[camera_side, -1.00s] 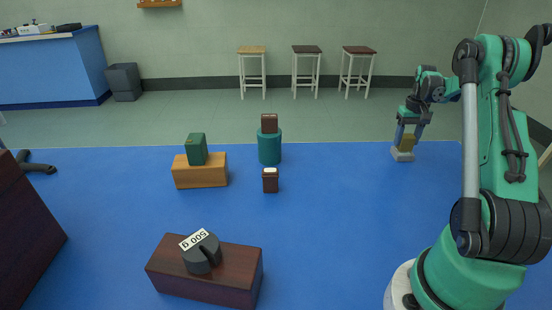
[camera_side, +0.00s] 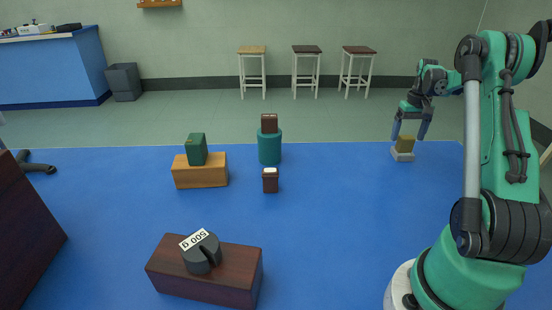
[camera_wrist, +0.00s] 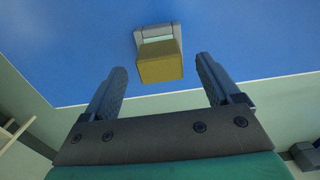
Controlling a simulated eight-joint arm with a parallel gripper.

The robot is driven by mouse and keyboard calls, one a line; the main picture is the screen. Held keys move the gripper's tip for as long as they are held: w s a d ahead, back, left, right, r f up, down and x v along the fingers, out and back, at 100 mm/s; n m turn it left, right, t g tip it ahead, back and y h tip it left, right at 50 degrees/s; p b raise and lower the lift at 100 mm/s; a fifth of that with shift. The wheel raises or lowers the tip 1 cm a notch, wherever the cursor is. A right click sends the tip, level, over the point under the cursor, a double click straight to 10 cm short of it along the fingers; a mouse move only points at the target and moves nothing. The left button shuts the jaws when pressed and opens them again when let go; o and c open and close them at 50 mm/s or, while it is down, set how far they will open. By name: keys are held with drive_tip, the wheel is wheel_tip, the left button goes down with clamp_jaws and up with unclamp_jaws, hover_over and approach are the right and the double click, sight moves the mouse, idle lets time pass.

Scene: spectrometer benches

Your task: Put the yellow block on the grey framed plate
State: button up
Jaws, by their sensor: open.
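The yellow block (camera_side: 405,144) stands on the grey framed plate (camera_side: 402,156) near the back right edge of the blue table. In the wrist view the yellow block (camera_wrist: 160,62) covers part of the grey framed plate (camera_wrist: 157,33), whose rim and pale middle show beyond it. My gripper (camera_side: 410,138) is open and empty just above the block. In the wrist view its two fingers (camera_wrist: 161,70) are spread wide on either side, with clear gaps between them and the block.
A green block (camera_side: 196,149) sits on an orange-brown block (camera_side: 200,171). A brown box (camera_side: 269,123) tops a teal cylinder (camera_side: 270,148), with a small dark box (camera_side: 271,180) in front. A 500 g weight (camera_side: 202,254) lies on a dark wooden block (camera_side: 242,270). The table (camera_side: 330,220) right of centre is clear.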

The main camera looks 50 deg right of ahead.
sight(407, 137)
wheel_tip(407, 137, up, 10)
drive_tip(key=w+a+r+n+h, duration=0.1)
drive_tip(key=w+a+r+n, duration=0.15)
drive_tip(key=w+a, duration=0.4)
drive_tip(key=w+a+n+t, duration=0.3)
drive_tip(key=a+n+t, duration=0.15)
drive_tip(key=a, duration=1.65)
drive_tip(key=s+a+f+n+t+y, duration=0.1)
drive_tip(key=s+a+f, duration=0.3)
drive_tip(key=a, duration=0.6)
drive_tip(key=shift+a+n+t, duration=0.2)
drive_tip(key=shift+n+t, duration=0.3)
drive_tip(key=shift+t, duration=0.35)
